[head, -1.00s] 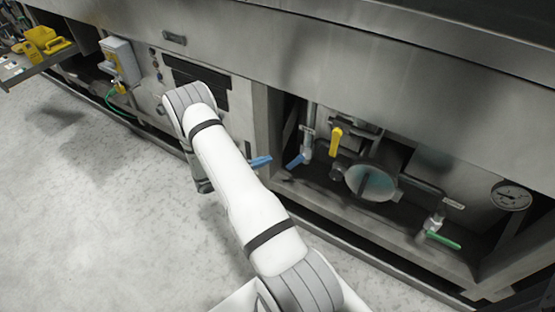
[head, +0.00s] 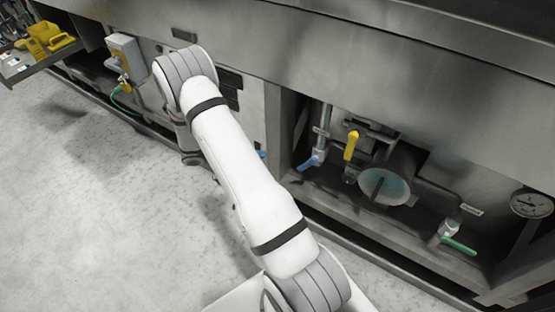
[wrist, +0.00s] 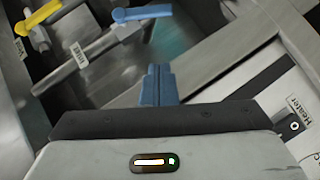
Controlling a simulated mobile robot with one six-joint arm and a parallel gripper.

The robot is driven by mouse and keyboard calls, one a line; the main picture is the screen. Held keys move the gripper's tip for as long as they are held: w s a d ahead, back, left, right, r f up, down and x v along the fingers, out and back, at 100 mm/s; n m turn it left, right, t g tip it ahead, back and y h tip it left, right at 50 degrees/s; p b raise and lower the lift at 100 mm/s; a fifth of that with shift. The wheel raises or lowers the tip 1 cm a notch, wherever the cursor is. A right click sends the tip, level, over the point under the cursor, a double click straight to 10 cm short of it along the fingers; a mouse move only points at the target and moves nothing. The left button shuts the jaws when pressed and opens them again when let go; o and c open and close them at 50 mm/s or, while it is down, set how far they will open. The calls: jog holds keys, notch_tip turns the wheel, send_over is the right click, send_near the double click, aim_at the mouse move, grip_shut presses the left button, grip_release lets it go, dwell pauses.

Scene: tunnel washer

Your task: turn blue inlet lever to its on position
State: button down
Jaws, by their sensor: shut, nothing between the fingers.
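The blue inlet lever (head: 308,163) sits low on an upright pipe inside the open bay and points down-left, at an angle to the pipe. In the wrist view the blue lever (wrist: 142,13) is at the top edge, beside the pipe tagged INLET. My gripper (wrist: 158,72) has its blue fingers together and empty. They point toward the lever, with a visible gap between. In the head view only a bit of blue fingertip (head: 262,153) shows left of the bay; my arm hides the rest.
A yellow lever (head: 351,145) hangs right of the blue one, and also shows in the wrist view (wrist: 38,18). A round strainer (head: 384,187), a green lever (head: 459,246) and a gauge (head: 531,203) lie further right. The bay's left frame post stands between fingertips and lever.

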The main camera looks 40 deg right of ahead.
jog(key=b, duration=0.3)
send_near(306, 165)
jog(key=w+d+f, duration=0.3)
jog(key=w+d, duration=0.1)
jog(key=d, duration=0.1)
jog(key=shift+s+d+f+b, duration=0.25)
jog(key=shift+s+f, duration=0.15)
jog(key=shift+s, duration=0.35)
jog(key=shift+s+d+f+b, duration=0.1)
jog(key=shift+s+f+b, duration=0.2)
jog(key=shift+s, duration=0.45)
